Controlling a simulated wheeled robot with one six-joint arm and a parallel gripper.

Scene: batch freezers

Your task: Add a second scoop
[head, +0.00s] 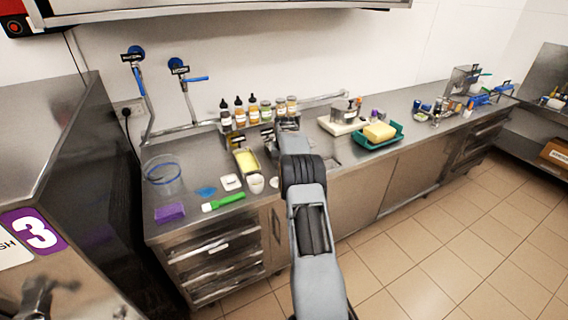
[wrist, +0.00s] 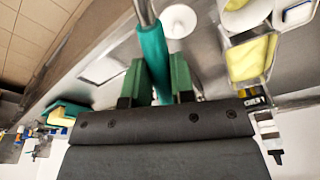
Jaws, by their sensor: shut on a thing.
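My gripper (wrist: 156,82) is shut on the teal handle of a scoop (wrist: 153,55) in the wrist view. Its metal shaft runs out of the top of that view, so the scoop's head is hidden. A white round thing (wrist: 178,20) lies beside the shaft. A metal pan of yellow ice cream (wrist: 250,60) is at the right of the wrist view. The pan also shows in the head view (head: 246,161), left of my arm. A white cup (head: 256,184) stands in front of it. My arm hides the gripper in the head view.
A row of bottles (head: 253,112) stands at the back wall. A clear container (head: 163,175), purple sponge (head: 170,212), green-handled brush (head: 223,202) and white dish (head: 230,182) are at left. A teal tray (head: 376,140) with a yellow block is at right.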

